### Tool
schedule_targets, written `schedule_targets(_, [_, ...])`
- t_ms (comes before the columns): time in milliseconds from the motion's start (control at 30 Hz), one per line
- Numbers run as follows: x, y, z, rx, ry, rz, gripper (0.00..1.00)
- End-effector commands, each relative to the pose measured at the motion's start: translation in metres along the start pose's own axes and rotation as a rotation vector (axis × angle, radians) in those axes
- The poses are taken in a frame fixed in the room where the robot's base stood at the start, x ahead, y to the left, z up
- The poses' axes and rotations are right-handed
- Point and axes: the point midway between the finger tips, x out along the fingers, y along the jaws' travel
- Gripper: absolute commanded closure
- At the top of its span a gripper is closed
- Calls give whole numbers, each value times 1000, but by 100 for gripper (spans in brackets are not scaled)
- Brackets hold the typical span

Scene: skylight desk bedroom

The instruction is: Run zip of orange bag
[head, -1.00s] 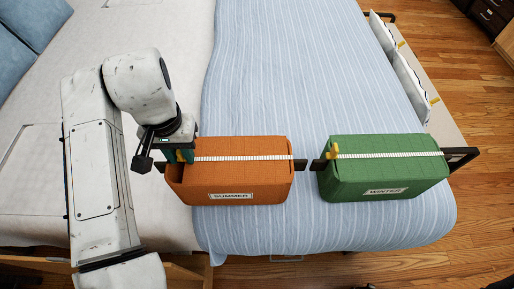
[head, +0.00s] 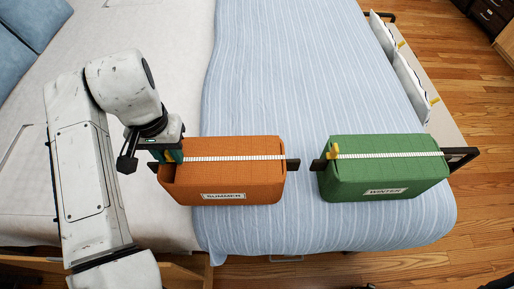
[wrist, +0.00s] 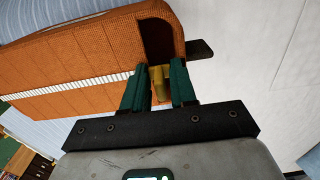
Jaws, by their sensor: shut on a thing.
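The orange bag (head: 245,178), labelled SUMMER, sits on the bed with a white zip (head: 235,158) running along its top. It also shows in the wrist view (wrist: 70,60). My gripper (head: 171,157) is at the bag's left end. In the wrist view my gripper (wrist: 158,82) has its green fingers shut on a yellow zip pull (wrist: 157,80). The pull is at one end of the white zip line, beside a dark opening (wrist: 158,40) in the bag's top. The pull is hidden by my gripper in the head view.
A green bag (head: 385,175) labelled WINTER, with its own yellow pull (head: 334,151), stands to the right across a small gap. The striped blue bedcover (head: 300,70) behind is clear. Pillows (head: 30,35) lie at the far left. A low drawer with white items (head: 405,75) is at the right.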

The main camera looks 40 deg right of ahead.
Motion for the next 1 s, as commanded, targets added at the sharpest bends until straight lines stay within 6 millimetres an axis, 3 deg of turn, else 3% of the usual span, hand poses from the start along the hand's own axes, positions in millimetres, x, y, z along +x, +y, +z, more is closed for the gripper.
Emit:
schedule_targets(500, [0, -23, 0, 1, 1, 0, 100])
schedule_targets(867, [0, -26, 0, 1, 1, 0, 100])
schedule_targets(900, [0, -26, 0, 1, 1, 0, 71])
schedule_targets(1000, [0, -26, 0, 1, 1, 0, 62])
